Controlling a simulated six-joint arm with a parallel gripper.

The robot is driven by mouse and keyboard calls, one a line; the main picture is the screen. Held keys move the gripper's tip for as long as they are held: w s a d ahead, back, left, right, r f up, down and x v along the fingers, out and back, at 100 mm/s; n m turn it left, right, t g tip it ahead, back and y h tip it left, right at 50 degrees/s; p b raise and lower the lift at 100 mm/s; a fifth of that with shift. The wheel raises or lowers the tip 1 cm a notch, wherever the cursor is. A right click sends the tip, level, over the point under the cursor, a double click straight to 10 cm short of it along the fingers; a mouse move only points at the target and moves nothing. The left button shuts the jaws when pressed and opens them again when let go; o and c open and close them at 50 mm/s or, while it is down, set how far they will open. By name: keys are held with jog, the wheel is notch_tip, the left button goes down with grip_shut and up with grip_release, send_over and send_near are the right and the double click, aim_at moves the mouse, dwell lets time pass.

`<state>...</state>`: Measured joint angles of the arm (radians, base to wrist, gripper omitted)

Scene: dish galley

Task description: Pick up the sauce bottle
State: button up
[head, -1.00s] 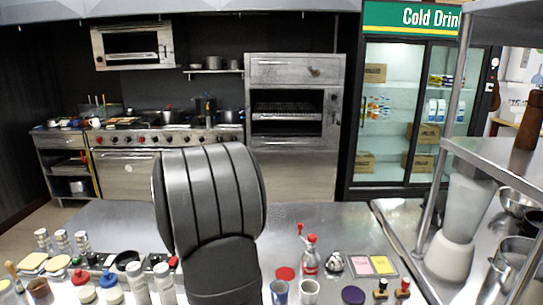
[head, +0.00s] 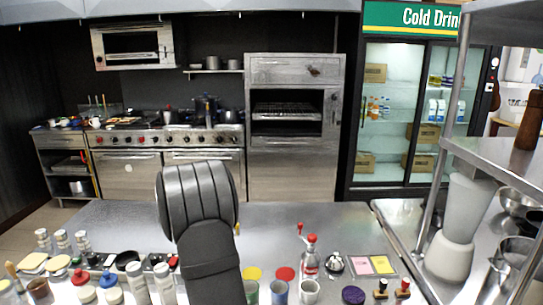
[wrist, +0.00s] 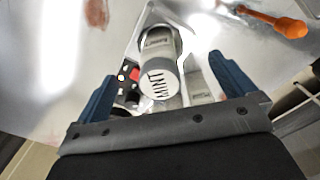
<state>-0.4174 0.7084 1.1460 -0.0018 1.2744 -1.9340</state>
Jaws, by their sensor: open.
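My gripper (wrist: 163,72) is open in the wrist view, its two blue fingers spread apart. A grey-white cylinder marked "MINT" (wrist: 159,88) shows between and beyond the fingers, seen from its lid end; I cannot tell whether they touch it. In the head view, a clear bottle with a red cap (head: 311,260) stands upright on the counter, right of my arm; it may be the sauce bottle, but no label is readable. My gripper is hidden behind my arm in the head view.
Shakers (head: 137,284) and lidded jars (head: 83,287) stand at the counter's front left. Cups (head: 279,291), a purple disc (head: 353,295) and two small dark bottles (head: 402,289) are at the front right. An orange handle (wrist: 291,27) lies near the wrist view's top right. The counter's back is fairly clear.

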jog(key=shift+s, duration=0.1)
dwell(0.3)
jog(key=shift+c, duration=0.4)
jog(key=c, duration=0.7)
